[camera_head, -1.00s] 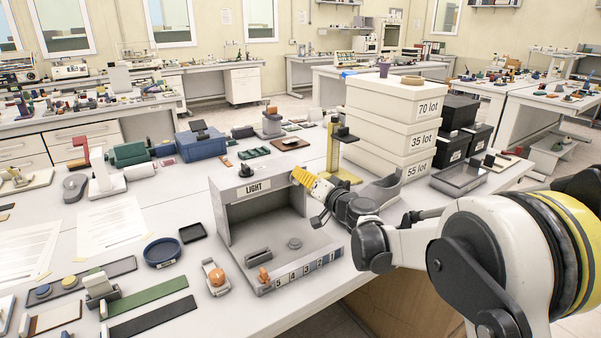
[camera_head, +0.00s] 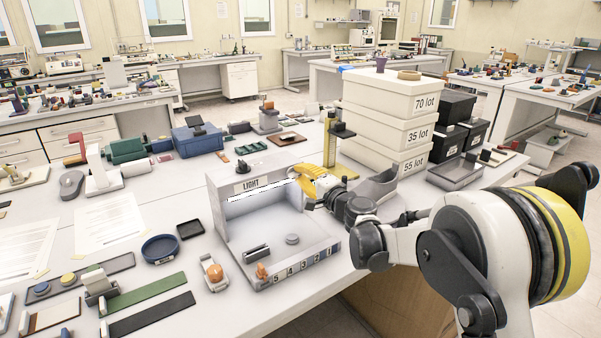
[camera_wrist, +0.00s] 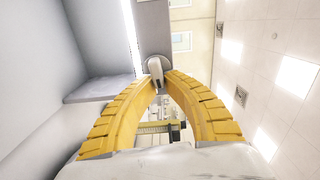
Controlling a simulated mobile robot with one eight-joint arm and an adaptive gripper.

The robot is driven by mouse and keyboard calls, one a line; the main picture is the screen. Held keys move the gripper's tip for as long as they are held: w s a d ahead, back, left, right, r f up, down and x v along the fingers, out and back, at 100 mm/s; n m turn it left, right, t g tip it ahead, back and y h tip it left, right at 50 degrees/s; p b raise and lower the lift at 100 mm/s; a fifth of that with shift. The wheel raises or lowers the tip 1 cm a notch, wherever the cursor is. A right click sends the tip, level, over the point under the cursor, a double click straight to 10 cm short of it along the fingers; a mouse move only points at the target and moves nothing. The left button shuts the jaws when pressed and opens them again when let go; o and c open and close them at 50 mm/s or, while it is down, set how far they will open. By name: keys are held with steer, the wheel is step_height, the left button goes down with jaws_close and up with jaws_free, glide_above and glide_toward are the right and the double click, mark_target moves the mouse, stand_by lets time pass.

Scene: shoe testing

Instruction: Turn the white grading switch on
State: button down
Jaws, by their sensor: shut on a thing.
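The grey light box (camera_head: 224,213), marked "LIGHT" (camera_head: 252,186), stands on the table with its front open. A bright white strip (camera_head: 258,189) glows under its top edge and also shows in the wrist view (camera_wrist: 129,22). My gripper (camera_head: 296,171) is at the box's upper right corner. In the wrist view, my gripper's yellow fingers (camera_wrist: 159,76) close at their tips on a small pale switch lever (camera_wrist: 156,69) on the box's edge. The switch is hidden behind the fingers in the head view.
White boxes marked in lots (camera_head: 385,128) are stacked just behind and right of my gripper, near a yellow gauge stand (camera_head: 330,150). An orange-topped piece (camera_head: 214,272) stands left of the light box. The box's front ledge carries number tiles (camera_head: 308,261).

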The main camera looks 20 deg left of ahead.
steer(key=shift+a+f+m, duration=0.1)
steer(key=shift+m, duration=0.4)
steer(key=c, duration=1.5)
jaws_free()
steer(key=shift+a, duration=0.1)
steer(key=shift+o, duration=0.2)
steer(key=v, duration=1.2)
